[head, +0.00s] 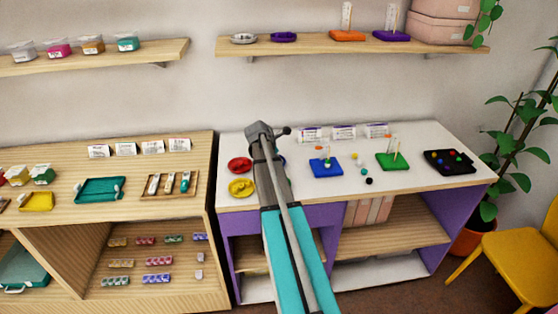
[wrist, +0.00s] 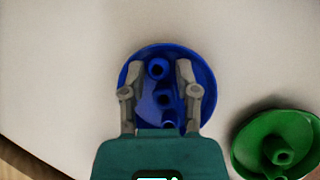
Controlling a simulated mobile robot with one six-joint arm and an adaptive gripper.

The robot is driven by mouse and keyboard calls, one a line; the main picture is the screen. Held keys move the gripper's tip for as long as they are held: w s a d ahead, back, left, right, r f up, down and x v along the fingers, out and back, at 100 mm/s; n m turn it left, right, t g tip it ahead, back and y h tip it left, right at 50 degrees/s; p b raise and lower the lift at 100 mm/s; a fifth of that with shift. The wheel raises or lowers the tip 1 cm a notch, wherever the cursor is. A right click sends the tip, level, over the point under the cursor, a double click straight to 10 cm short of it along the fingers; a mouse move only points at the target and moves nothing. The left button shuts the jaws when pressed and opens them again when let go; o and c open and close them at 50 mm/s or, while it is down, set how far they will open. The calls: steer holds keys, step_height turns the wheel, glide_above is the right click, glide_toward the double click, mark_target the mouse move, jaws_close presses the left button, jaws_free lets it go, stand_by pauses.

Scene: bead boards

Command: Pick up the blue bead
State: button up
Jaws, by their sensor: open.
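The blue dish (wrist: 207,84) lies below my gripper in the wrist view and holds blue beads. One blue bead (wrist: 157,69) with a dark hole sits between the fingertips. Another blue bead (wrist: 165,99) lies nearer the palm, and more blue beside it is partly covered by the palm. My gripper (wrist: 160,72) is open, with a finger on each side of the beads and nothing held. I cannot tell how far the fingertips are above the dish. In the head view my arm hides the gripper and most of the blue dish.
A green dish (wrist: 246,150) with a green bead stands close by at right in the wrist view. Red (head: 239,165) and yellow (head: 241,188) dishes stand left of my arm. Right of it are a blue peg board (head: 326,168), loose beads, a green board (head: 392,162) and a black tray (head: 450,170).

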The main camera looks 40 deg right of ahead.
steer(key=c, duration=0.4)
steer(key=shift+r, duration=0.15)
stand_by(0.4)
step_height(320, 180, up, 3)
steer(key=p, duration=0.3)
steer(key=shift+f, duration=0.2)
steer(key=s+a+r+p, duration=0.8)
steer(key=a+r+p, duration=0.2)
steer(key=a, duration=0.1)
steer(key=shift+s, duration=0.3)
